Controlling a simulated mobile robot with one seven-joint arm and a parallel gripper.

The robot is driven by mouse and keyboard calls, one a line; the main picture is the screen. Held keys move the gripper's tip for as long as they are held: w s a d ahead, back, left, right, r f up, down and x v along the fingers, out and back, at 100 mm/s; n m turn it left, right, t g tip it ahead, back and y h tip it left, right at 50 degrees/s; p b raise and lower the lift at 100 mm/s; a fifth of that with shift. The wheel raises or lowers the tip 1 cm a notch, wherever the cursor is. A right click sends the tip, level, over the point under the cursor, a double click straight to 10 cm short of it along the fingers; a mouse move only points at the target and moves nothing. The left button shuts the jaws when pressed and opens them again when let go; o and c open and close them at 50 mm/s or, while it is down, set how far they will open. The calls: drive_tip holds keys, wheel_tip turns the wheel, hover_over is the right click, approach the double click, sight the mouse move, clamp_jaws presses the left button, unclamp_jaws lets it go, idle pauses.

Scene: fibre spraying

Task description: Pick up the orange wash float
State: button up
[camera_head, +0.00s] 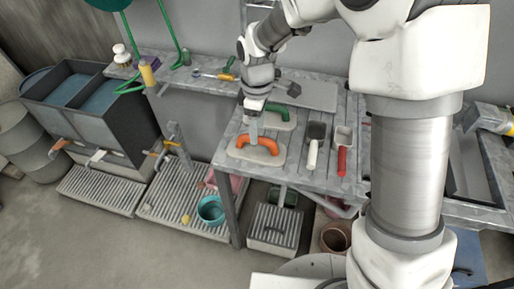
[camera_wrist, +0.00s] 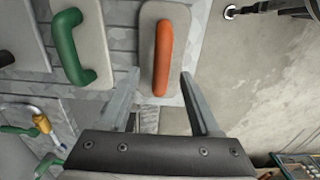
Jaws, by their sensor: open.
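The orange wash float (camera_head: 258,150) lies on the grey table, a pale flat plate with an orange arched handle on top. In the wrist view its orange handle (camera_wrist: 162,58) stands lengthwise at the top centre, over its pale plate (camera_wrist: 178,12). My gripper (camera_head: 253,138) is above the float, pointing down. In the wrist view my gripper (camera_wrist: 160,75) has its two fingers apart, one to each side of the handle's near end, with nothing held. I cannot tell exactly how high the fingertips are above the handle.
A green-handled float (camera_head: 281,115) lies just behind; its handle also shows in the wrist view (camera_wrist: 72,45). Two trowels, one white-handled (camera_head: 312,152) and one red-handled (camera_head: 342,160), lie to the right. The table's front edge (camera_head: 285,180) is close. A teal bucket (camera_head: 211,210) stands below.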

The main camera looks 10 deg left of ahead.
sight(269, 153)
wheel_tip(269, 153, down, 4)
drive_tip(key=shift+s+f, duration=0.15)
clamp_jaws()
idle(0.3)
